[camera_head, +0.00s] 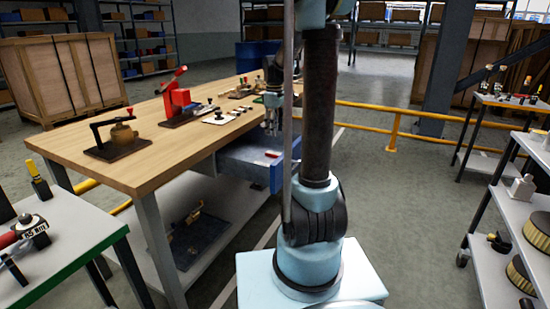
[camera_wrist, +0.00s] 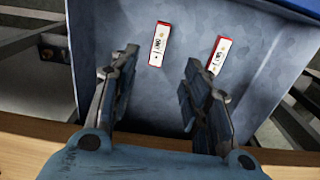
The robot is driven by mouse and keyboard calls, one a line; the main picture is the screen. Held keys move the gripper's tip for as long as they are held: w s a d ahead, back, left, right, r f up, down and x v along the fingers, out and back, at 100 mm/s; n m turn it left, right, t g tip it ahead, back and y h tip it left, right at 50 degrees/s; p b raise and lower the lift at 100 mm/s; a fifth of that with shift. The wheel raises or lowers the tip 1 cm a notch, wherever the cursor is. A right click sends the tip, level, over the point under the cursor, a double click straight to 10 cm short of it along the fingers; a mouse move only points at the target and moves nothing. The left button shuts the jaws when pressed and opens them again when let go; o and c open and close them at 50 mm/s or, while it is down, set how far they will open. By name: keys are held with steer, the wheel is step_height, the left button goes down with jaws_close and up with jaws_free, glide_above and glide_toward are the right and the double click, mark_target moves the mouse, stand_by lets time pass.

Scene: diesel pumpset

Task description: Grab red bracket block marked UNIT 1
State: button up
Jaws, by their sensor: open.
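Two narrow red-edged blocks with white label faces lie inside an open blue drawer (camera_wrist: 125,25) in the wrist view. The left block (camera_wrist: 159,44) is between and just past the fingertips, and the right block (camera_wrist: 217,55) is just beyond the right finger, whose tip is close to its lower end. Both labels carry dark print, too small to tell which is UNIT 1. My gripper (camera_wrist: 160,62) is open and empty, pointing into the drawer, and touches neither block visibly. In the head view, my gripper (camera_head: 271,126) hangs over the drawer (camera_head: 245,165), where a bit of red shows.
The drawer's walls surround the blocks, and it projects from the wooden workbench (camera_head: 90,160). A red press (camera_head: 176,98) and a brown tool fixture (camera_head: 122,134) stand on top. A yellow rail (camera_head: 393,132) runs behind. A grey cart (camera_head: 525,200) stands at right.

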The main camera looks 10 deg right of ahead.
mark_target(274, 155)
step_height(274, 155, down, 11)
steer(key=shift+w+f, duration=0.1)
steer(key=shift+f, duration=0.05)
jaws_close()
stand_by(0.6)
